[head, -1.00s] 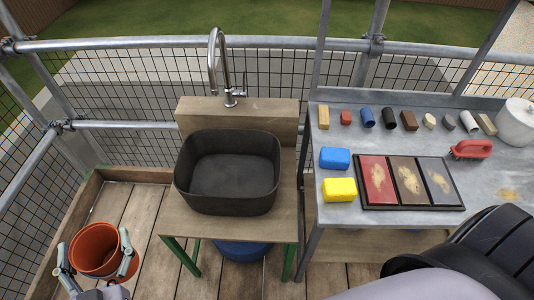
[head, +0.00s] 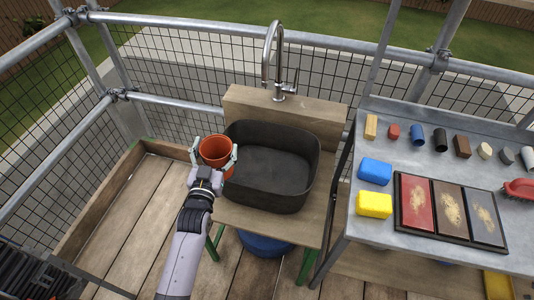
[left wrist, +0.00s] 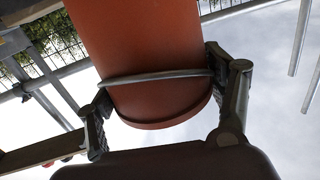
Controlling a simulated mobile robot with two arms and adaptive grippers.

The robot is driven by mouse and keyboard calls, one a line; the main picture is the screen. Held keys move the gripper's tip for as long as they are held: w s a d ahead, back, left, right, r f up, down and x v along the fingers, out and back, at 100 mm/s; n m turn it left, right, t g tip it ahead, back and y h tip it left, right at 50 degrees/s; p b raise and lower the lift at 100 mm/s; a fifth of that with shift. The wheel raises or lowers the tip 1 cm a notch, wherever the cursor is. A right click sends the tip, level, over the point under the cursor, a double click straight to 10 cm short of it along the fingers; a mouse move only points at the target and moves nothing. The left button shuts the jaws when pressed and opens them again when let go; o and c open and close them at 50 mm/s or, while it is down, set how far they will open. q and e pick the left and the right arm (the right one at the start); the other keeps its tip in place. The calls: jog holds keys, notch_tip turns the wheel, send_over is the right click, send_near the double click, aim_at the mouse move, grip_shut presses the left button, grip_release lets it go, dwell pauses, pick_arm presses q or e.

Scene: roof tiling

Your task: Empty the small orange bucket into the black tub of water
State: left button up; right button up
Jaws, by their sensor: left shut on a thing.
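The small orange bucket (head: 216,150) is held by my left gripper (head: 214,160), its fingers shut on both sides of it. It is roughly upright with its open top facing up, at the left edge of the black tub (head: 268,190). Its contents cannot be made out. In the left wrist view the bucket (left wrist: 150,60) fills the middle, with a finger of the gripper (left wrist: 162,100) on each side and a grey handle across it. The tub stands on a wooden stand under a tap. No water surface can be made out in it. My right gripper is not in view.
The curved metal tap (head: 272,55) rises behind the tub. A grey table (head: 378,225) on the right holds a blue sponge (head: 375,171), a yellow sponge (head: 374,204) and a tray of colour panels (head: 404,235). A blue round thing (head: 262,246) is under the stand.

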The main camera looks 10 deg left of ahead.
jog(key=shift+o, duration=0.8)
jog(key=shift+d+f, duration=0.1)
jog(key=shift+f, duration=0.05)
pick_arm(q)
jog(key=w+a+f, duration=0.1)
jog(key=w, duration=0.7)
jog(key=shift+a+n, duration=0.3)
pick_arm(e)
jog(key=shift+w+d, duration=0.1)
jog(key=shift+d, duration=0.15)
